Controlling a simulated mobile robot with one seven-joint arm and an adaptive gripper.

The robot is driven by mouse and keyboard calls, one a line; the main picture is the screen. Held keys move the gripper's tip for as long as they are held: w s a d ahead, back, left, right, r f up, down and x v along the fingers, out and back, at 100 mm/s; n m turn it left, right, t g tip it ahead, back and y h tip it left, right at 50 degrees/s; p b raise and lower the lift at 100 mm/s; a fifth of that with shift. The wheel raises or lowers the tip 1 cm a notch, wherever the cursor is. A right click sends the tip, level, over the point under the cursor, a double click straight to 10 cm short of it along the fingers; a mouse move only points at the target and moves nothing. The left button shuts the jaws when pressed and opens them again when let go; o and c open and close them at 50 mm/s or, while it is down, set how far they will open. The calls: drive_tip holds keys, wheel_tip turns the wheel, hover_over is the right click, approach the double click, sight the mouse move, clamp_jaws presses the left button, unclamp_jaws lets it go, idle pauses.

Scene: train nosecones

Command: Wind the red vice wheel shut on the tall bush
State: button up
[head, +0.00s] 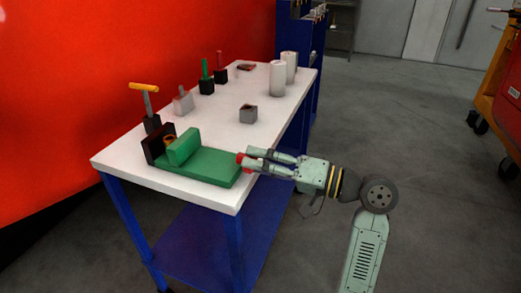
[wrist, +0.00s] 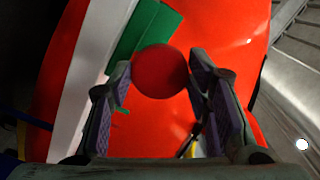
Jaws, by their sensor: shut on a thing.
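A green vice (head: 205,167) lies along the front edge of the white table, with a raised green jaw (head: 184,147) and a dark jaw (head: 153,147) to its left. An orange-brown ring-like piece (head: 169,140), probably the tall bush, shows between the jaws, mostly hidden; I cannot tell whether the green jaw touches it. The red vice wheel (head: 240,158) is at the vice's right end. My gripper (head: 248,161) reaches in from the right and is shut on the wheel. In the wrist view the round red wheel (wrist: 160,72) sits between my two fingers.
The white table (head: 130,165) also bears a dark block with an orange-handled tool (head: 146,100), a grey block (head: 248,114), green-topped pieces (head: 206,84) and two white cylinders (head: 278,79). A red wall (head: 80,60) stands behind.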

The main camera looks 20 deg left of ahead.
drive_tip(key=shift+w+r+m+p, duration=0.1)
drive_tip(key=shift+m+p, duration=4)
drive_tip(key=shift+m, duration=3.1)
drive_tip(key=shift+w+r+m+p, duration=0.1)
drive_tip(key=shift+m+p, duration=4)
drive_tip(key=shift+m, duration=3.1)
drive_tip(key=o, duration=1.2)
